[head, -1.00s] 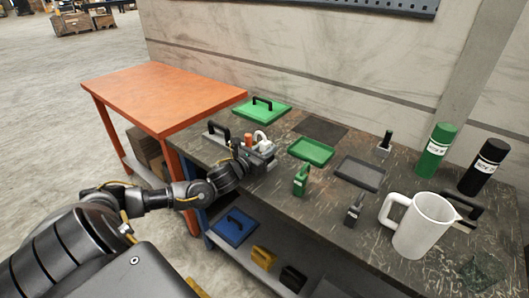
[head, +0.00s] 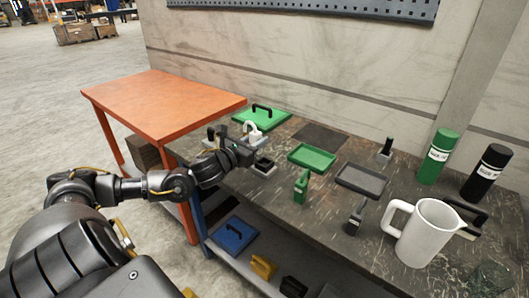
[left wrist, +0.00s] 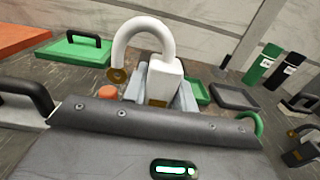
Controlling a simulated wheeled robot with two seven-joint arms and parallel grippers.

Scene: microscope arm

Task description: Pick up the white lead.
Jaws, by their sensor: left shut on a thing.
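The white lead (head: 250,129) is a white curved loop with a white block at one end, held upright above the back left of the dark workbench. In the left wrist view, the lead's block (left wrist: 165,80) sits between my grey fingers, and its other end carries a brass-coloured plug (left wrist: 117,75). My left gripper (head: 244,146) is shut on the lead; it also shows in the left wrist view (left wrist: 163,90). A small grey box with a dark top (head: 263,167) stands on the bench just right of and below the gripper. My right gripper is out of view.
A green lid (head: 274,119) lies behind. An orange table (head: 160,100) adjoins at left. An orange knob (left wrist: 107,92) shows near the fingers.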

